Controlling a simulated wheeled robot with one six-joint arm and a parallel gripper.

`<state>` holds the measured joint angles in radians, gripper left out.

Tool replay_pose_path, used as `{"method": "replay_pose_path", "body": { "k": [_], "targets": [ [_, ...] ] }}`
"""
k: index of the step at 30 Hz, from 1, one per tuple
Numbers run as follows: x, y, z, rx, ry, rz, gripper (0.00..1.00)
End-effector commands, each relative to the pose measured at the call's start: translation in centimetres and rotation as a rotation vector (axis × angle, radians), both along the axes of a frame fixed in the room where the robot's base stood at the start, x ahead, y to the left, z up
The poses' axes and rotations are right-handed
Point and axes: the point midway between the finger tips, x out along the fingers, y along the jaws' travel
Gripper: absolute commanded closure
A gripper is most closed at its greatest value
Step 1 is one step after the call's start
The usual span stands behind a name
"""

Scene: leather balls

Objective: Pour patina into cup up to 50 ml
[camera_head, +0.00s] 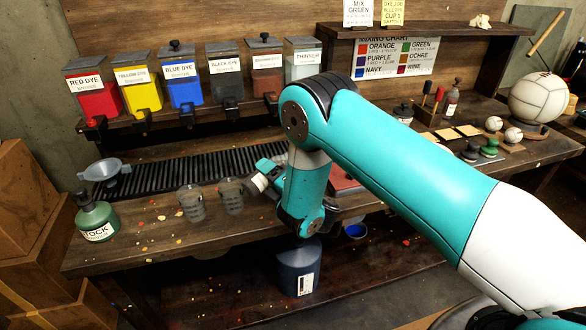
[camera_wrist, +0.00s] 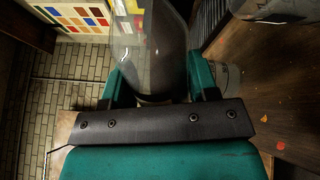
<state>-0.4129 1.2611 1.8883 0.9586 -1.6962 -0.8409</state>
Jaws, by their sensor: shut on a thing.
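My gripper (camera_head: 264,176) is above the bench, shut on a grey container (camera_head: 257,184) that appears tilted toward the left. In the wrist view my gripper (camera_wrist: 160,88) has its teal fingers on both sides of the translucent grey container (camera_wrist: 150,52). No label on it can be read, so I cannot tell whether it holds patina. Two grey translucent cups stand on the bench left of my gripper: a nearer cup (camera_head: 231,197) close to the held container, and a farther cup (camera_head: 191,204). Their fill levels cannot be made out.
Several dye dispensers (camera_head: 182,85) stand on the back shelf. A dark bin (camera_head: 298,268) is below the front edge. Stamps and balls (camera_head: 512,135) sit at right.

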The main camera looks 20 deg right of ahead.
Motion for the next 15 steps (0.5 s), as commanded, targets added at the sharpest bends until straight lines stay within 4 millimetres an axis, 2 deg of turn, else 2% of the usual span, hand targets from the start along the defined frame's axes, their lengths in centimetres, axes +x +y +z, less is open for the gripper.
{"method": "replay_pose_path", "body": {
  "k": [15],
  "targets": [
    [0.1, -0.15, -0.01, 0.028, 0.014, 0.0, 0.74]
  ]
}}
